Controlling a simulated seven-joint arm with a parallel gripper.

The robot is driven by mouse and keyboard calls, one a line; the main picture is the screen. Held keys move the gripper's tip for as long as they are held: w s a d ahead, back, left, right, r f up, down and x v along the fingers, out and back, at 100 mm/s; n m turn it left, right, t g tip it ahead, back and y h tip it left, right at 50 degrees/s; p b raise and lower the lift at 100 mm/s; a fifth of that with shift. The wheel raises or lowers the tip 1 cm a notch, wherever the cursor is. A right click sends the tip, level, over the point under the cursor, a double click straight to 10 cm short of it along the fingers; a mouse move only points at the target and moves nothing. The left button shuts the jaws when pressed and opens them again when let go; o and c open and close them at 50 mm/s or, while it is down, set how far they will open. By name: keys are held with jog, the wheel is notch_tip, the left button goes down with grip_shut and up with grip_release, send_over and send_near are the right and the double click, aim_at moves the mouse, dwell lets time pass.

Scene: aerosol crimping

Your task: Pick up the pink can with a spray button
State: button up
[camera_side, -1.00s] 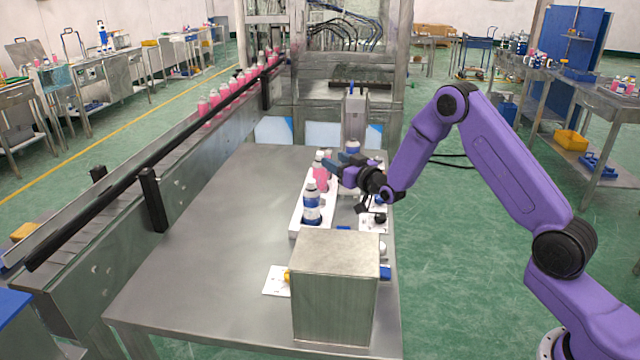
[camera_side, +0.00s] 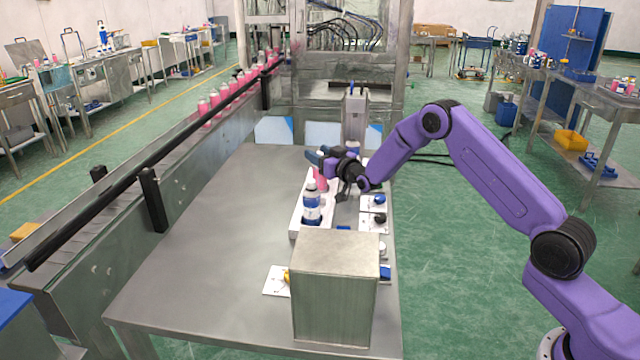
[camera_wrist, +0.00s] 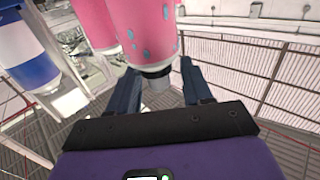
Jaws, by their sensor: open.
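A pink can (camera_side: 320,184) stands on the white tray (camera_side: 299,230), behind a blue-and-white bottle (camera_side: 312,207). In the wrist view a pink can with blue spots (camera_wrist: 147,30) has a dark collar and a pale grey button (camera_wrist: 157,82). The open fingers of my gripper (camera_wrist: 160,88) lie on either side of that button, with gaps visible. A second pink can (camera_wrist: 95,22) is just left of it, and the blue-and-white bottle (camera_wrist: 28,60) is further left.
A metal box (camera_side: 335,288) stands at the table's front. White plates with blue and black parts (camera_side: 374,212) lie right of the tray. A conveyor (camera_side: 120,210) with several pink cans runs along the left. The table's left part (camera_side: 215,240) is clear.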

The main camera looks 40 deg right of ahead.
grip_shut()
dwell(0.5)
